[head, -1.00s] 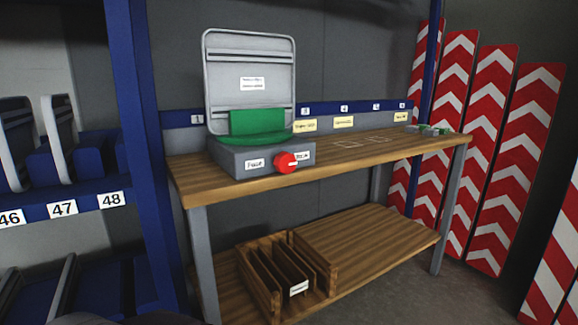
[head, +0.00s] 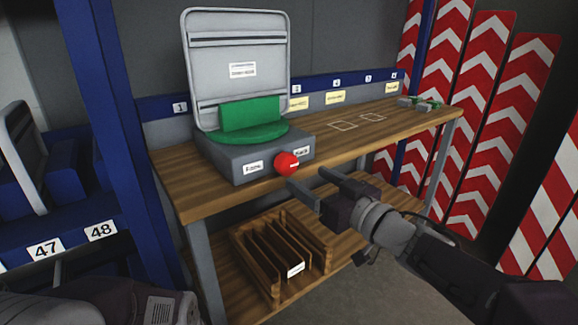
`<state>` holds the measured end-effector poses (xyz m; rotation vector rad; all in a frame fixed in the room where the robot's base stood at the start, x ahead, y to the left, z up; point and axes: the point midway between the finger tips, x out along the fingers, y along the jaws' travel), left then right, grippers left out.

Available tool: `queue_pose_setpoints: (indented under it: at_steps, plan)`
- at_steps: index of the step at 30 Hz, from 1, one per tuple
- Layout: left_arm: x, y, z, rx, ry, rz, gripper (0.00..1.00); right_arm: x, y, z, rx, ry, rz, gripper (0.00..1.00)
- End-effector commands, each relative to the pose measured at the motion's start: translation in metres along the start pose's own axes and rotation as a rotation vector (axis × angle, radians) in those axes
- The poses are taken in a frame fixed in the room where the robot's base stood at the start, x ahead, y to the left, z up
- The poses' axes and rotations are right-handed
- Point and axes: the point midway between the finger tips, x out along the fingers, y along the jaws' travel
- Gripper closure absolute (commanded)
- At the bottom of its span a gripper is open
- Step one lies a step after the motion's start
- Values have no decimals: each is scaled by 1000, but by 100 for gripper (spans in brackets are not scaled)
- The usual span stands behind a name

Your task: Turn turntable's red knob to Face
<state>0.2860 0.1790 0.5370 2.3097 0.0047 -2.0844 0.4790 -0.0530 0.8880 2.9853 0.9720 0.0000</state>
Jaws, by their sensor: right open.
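The turntable is a grey box (head: 233,160) with a green round plate (head: 262,134) on top, standing at the left of the wooden workbench. A grey sign panel (head: 238,100) stands upright on it, its ribbed, labelled side towards me, behind a green block. The red knob (head: 286,164) is on the box's front, its white mark pointing right, towards the right label (head: 302,152). The left label (head: 254,167) is too blurred to read surely. My right gripper (head: 306,181) is open and empty, just below and right of the knob, apart from it. My left arm shows at the lower left, its fingertips out of view.
The workbench top (head: 390,127) is mostly bare right of the turntable, with small green-and-grey parts (head: 420,103) at its far end. A wooden slotted rack (head: 248,262) sits on the lower shelf. A blue rack post (head: 108,110) stands at left; red-and-white boards (head: 484,120) stand at right.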

Motion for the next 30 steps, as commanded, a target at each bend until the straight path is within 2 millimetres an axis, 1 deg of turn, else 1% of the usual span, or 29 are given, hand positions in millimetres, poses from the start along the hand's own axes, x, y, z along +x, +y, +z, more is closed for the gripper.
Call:
queue_pose_setpoints:
  at_steps: [1,3,6,9,13,20,23,24,27,30]
  plan:
    - [11,0,1,0,0,0,64,12,-2,7,0,1,-5,30]
    - [18,0,2,0,0,0,64,27,-2,7,0,0,-4,30]
    - [25,0,3,0,0,0,64,47,-1,6,1,0,-3,30]
    - [29,-1,3,0,0,0,64,61,0,4,0,-1,-1,30]
    - [30,-1,3,0,0,0,64,70,0,2,1,-1,0,30]
    - [29,-1,3,0,0,0,64,71,0,1,1,-1,2,30]
    - [29,-1,3,0,0,0,64,71,0,1,1,-1,1,55]
    - [29,-1,3,0,0,0,64,71,0,1,1,-1,1,67]
    - [29,-1,3,0,0,0,64,71,0,1,1,-1,1,93]
    - [29,-1,3,0,0,0,64,71,0,1,-1,-1,1,93]
